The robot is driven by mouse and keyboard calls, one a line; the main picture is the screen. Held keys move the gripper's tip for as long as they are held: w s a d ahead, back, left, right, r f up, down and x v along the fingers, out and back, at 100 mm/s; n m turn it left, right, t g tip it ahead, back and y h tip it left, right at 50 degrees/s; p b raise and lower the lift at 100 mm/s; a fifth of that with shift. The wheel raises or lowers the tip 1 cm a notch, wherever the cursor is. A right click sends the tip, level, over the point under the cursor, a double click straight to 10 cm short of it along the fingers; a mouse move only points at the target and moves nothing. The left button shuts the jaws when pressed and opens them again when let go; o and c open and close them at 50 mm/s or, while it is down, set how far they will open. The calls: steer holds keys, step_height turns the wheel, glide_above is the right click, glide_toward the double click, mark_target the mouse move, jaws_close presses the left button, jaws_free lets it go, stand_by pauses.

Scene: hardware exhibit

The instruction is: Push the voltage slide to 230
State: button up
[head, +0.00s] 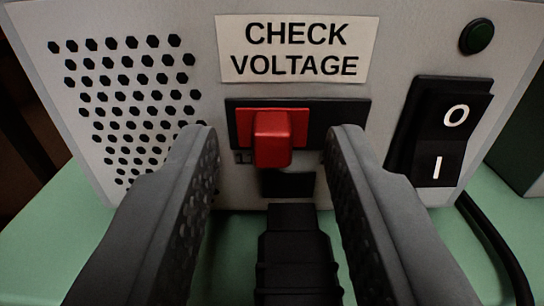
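The red voltage slide (273,138) sits in a black slot (340,118) on the front of a grey power supply box (175,22). It stands left of the slot's middle, with more bare slot on its right. Small marks under the slot are mostly hidden; no 230 can be read. My gripper (272,140) is open, one finger on each side of the slide. I see a gap between the slide and each finger, and the fingertips appear close to the panel.
A "CHECK VOLTAGE" label (298,48) is above the slot. A black plug (294,250) is below the slide, between my fingers. A black cable (492,243) runs over the green surface (45,240).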

jaws_close()
steer(key=shift+s+d, duration=0.1)
steer(key=shift+d, duration=1.05)
jaws_free()
steer(key=shift+d, duration=0.1)
steer(key=s+a, duration=0.1)
steer(key=s, duration=1.6)
steer(key=shift+s+a, duration=0.2)
